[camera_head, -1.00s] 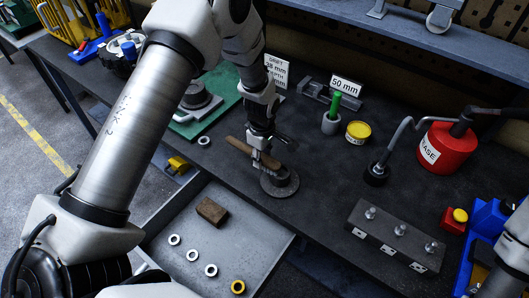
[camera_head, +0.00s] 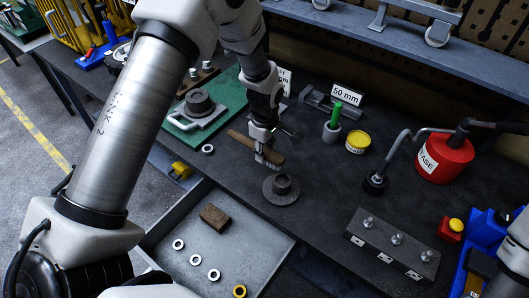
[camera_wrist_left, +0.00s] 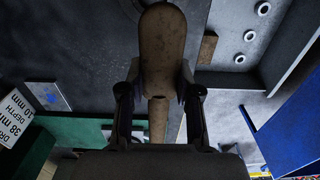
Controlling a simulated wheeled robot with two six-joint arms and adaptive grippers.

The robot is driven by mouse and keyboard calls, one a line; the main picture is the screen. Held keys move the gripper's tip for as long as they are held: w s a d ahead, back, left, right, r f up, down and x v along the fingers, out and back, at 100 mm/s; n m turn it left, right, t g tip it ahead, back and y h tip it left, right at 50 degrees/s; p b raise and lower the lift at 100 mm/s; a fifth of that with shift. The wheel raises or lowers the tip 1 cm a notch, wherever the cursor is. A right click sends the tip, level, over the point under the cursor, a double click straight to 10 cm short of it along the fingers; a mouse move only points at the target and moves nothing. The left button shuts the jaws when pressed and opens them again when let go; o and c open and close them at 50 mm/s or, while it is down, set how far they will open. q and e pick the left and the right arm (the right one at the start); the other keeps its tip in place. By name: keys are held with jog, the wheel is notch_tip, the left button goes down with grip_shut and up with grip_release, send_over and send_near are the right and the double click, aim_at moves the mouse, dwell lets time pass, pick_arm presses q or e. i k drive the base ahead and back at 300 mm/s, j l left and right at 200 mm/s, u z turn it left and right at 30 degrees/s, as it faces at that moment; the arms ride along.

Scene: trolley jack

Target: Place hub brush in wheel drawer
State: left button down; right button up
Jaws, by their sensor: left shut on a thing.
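The hub brush (camera_head: 249,147) has a brown wooden body and is held across my left gripper (camera_head: 265,158), which is shut on it. They are above the dark bench top, just behind a dark round hub (camera_head: 281,190). In the left wrist view the brush (camera_wrist_left: 162,45) fills the space between the fingers of my left gripper (camera_wrist_left: 160,88). The wheel drawer (camera_head: 253,259) stands pulled out at the bench's front, below and in front of the gripper. My right gripper is not in view.
The drawer holds a brown block (camera_head: 214,217), several grey rings (camera_head: 195,260) and a yellow ring (camera_head: 239,291); bare floor shows between them. A green plate (camera_head: 219,103) lies left of the gripper. A black block with studs (camera_head: 390,245) stands at right.

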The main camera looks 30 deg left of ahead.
aim_at(253, 249)
jog(key=k, duration=1)
